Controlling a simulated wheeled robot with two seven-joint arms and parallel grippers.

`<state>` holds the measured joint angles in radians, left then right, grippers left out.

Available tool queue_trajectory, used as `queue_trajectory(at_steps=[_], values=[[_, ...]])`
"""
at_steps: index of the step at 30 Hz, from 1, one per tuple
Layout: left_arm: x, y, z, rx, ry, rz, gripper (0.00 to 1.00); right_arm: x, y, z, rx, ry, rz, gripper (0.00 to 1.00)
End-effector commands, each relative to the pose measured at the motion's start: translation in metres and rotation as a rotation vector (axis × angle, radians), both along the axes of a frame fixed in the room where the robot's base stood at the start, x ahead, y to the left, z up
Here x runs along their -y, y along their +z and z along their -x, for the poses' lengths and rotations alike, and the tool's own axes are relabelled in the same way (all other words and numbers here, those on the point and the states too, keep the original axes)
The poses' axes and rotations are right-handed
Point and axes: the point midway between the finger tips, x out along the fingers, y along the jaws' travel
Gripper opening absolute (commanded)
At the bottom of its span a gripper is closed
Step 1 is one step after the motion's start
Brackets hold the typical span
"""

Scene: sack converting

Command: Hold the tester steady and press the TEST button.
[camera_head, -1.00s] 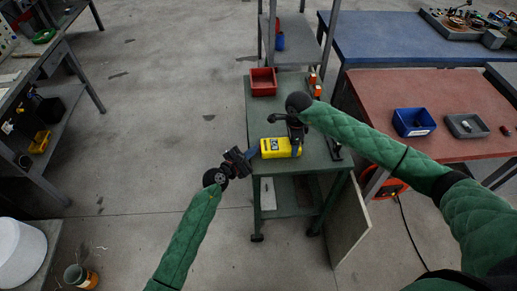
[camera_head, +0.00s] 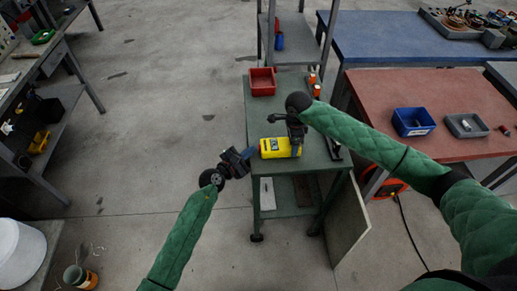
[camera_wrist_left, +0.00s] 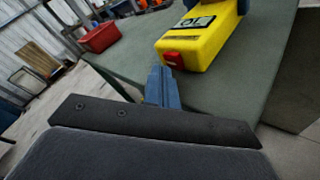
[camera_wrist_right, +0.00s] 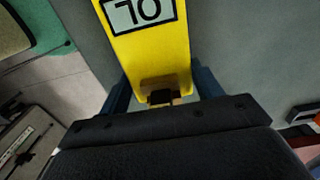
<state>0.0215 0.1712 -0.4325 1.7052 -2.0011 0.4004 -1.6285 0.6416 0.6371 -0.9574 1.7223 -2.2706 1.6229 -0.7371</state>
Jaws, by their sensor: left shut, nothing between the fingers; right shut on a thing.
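The yellow tester (camera_head: 276,148) lies on the green table near its front edge. My right gripper (camera_head: 297,138) is shut on its body from above; in the right wrist view the blue fingers sit on either side of the yellow case (camera_wrist_right: 150,55). My left gripper (camera_head: 249,153) is shut and empty at the tester's left end. In the left wrist view its blue fingertips (camera_wrist_left: 160,72) are close to the red button (camera_wrist_left: 173,59) on the tester's end face. I cannot tell whether they touch it. A dark display label (camera_wrist_left: 194,23) is on the tester's top.
A red bin (camera_head: 262,82) stands at the back of the green table (camera_head: 265,115). Orange-capped items (camera_head: 312,82) are at its back right. A red-topped table (camera_head: 450,95) with a blue bin (camera_head: 413,122) is to the right. Open floor lies to the left.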

Motion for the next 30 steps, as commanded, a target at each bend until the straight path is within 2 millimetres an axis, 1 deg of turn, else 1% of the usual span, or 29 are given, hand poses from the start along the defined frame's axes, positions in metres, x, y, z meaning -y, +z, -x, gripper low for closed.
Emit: queue_trajectory(at_steps=[5,18,21,30], values=[[-0.006,0.000,0.000,0.000,0.000,-0.001,0.00,0.000,0.000,0.000,0.000,0.000,0.000,0.33],[-0.043,0.000,0.000,0.002,0.002,-0.003,0.00,0.000,0.000,0.000,0.000,0.000,0.000,0.33],[-0.048,0.000,0.000,0.001,0.001,-0.001,0.00,0.000,0.000,0.000,0.000,0.000,0.000,0.33],[-0.051,0.000,0.000,0.001,0.001,-0.001,0.00,0.000,0.000,0.000,0.000,0.000,0.000,0.33]])
